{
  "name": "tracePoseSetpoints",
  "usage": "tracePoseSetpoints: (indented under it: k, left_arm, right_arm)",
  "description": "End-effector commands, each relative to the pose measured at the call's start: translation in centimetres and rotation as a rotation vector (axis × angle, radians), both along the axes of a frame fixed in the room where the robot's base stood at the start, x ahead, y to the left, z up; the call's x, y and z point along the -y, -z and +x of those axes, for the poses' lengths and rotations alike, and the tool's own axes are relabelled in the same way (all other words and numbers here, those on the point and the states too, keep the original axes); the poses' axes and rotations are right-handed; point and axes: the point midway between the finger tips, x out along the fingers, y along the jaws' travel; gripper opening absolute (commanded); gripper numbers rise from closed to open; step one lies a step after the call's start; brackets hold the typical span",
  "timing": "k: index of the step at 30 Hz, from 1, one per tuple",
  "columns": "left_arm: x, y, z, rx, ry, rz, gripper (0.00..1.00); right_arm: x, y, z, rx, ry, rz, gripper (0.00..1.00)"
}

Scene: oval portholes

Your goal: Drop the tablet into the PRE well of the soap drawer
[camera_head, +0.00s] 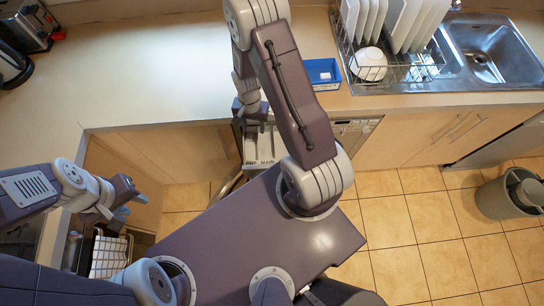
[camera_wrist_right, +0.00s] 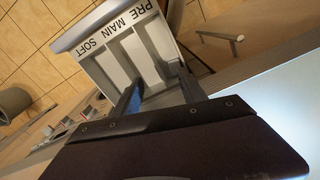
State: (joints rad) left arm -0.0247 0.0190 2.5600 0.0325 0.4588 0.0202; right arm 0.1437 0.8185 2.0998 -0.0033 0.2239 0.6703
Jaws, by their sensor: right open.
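The soap drawer (camera_head: 263,148) is pulled out from the machine under the counter. In the right wrist view its pale tray (camera_wrist_right: 100,30) shows three wells lettered PRE, MAIN and SOFT. The PRE well (camera_wrist_right: 152,42) is the rightmost there, and its visible part looks empty. My right gripper (camera_wrist_right: 157,80) is open, with its fingers over the inner end of the drawer. It also shows in the head view (camera_head: 254,117), partly covered by my arm.
A small blue box (camera_head: 322,73) stands on the counter (camera_head: 170,70) near its front edge. A dish rack (camera_head: 395,62) with plates and a sink (camera_head: 495,50) are at the right. A grey bin (camera_head: 505,195) stands on the floor.

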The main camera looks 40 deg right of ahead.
Motion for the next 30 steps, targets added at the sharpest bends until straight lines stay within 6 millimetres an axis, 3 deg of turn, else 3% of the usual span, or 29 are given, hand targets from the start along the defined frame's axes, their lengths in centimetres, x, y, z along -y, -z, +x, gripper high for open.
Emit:
tracePoseSetpoints:
  k: [1, 7, 30]
  left_arm:
    - [0.0, -2.2, 0.0, 0.0, 0.0, 0.0, 0.36]
    - [0.0, -5.3, 0.0, 0.0, 0.0, 0.0, 0.36]
    - [0.0, -4.7, 0.0, 0.0, 0.0, 0.0, 0.36]
  right_arm:
    - [0.0, -2.4, 0.0, 0.001, 0.001, 0.0, 0.49]
    - [0.0, -5.9, 0.1, 0.001, 0.0, 0.0, 0.49]
    - [-0.3, -6.3, 0.0, 0.008, -0.031, -0.001, 0.49]
